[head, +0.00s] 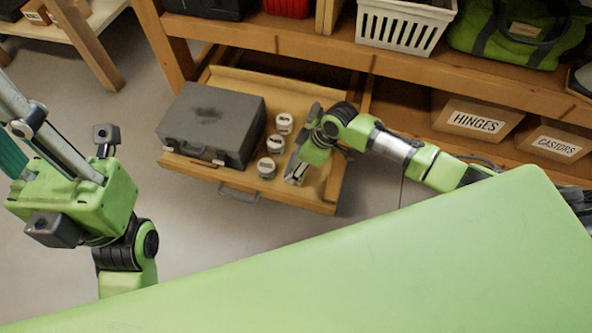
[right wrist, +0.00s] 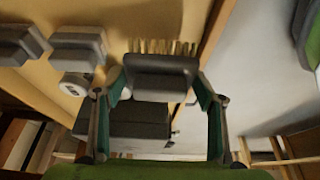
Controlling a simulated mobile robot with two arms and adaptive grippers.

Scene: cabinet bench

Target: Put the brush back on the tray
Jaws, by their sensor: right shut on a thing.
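The brush (right wrist: 162,62), a dark block with a row of tan bristles, is between the two fingers of my right gripper (right wrist: 160,92) in the right wrist view. The fingers are shut on it. In the head view my right gripper (head: 296,176) reaches down over the right part of the pulled-out wooden tray (head: 318,190). The brush is hard to make out there. I cannot tell whether it touches the tray. My left arm stands at the left of the head view, but its fingers do not show.
A grey case (head: 212,125) covers the tray's left part. Several white-lidded jars (head: 267,168) stand between it and my right gripper. The bench shelf (head: 275,42) overhangs behind, holding a white basket (head: 405,25) and a green bag (head: 515,35). Bins marked HINGES (head: 475,120) and CASTORS (head: 555,144) are at right.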

